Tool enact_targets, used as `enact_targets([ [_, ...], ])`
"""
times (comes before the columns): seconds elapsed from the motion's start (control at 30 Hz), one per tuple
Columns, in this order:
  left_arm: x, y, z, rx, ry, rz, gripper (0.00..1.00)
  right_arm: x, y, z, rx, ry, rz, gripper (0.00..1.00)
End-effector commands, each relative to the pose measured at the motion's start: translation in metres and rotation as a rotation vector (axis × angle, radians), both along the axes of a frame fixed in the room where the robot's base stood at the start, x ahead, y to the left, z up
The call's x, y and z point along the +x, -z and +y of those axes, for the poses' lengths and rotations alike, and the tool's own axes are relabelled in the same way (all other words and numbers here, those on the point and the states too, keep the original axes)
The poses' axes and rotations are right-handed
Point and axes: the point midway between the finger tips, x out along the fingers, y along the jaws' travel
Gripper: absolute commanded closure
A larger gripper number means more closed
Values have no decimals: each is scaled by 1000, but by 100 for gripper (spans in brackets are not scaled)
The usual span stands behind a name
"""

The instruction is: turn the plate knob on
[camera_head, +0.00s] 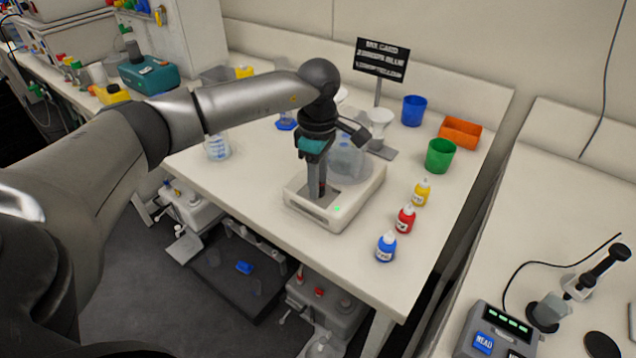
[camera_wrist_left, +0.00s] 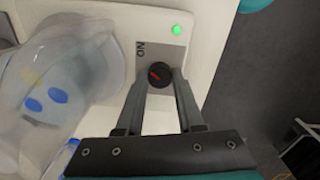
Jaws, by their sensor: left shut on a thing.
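The plate (camera_head: 358,200) is a white hot-plate or stirrer unit on the bench, with a green light lit on its front. Its black knob (camera_wrist_left: 157,75) with a red pointer mark sits on a grey panel beside letters in the left wrist view. My left gripper (camera_wrist_left: 158,80) comes down over the panel, its two grey fingers on either side of the knob and shut on it. In the head view the left gripper (camera_head: 317,190) hides the knob. A clear vessel (camera_wrist_left: 60,85) stands on the plate next to the fingers. My right gripper is not in view.
Yellow (camera_head: 421,192), red (camera_head: 405,219) and blue (camera_head: 386,247) bottles stand right of the plate. Green (camera_head: 440,155) and blue (camera_head: 413,110) cups, an orange bin (camera_head: 460,132) and a black sign (camera_head: 382,60) are behind. The bench's front right area is clear.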

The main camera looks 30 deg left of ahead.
Motion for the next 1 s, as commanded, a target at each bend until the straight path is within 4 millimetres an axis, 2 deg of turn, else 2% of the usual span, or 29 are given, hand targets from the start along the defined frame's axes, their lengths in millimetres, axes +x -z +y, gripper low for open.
enact_targets([
  [0.4, 0, 0, 0, -1, 192, -2, 100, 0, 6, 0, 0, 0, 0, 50],
  [0.97, 0, -1, 0, 0, 220, -2, 100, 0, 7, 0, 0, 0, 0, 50],
  [1.0, 0, -1, 0, 0, 220, -2, 60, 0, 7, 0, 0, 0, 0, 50],
])
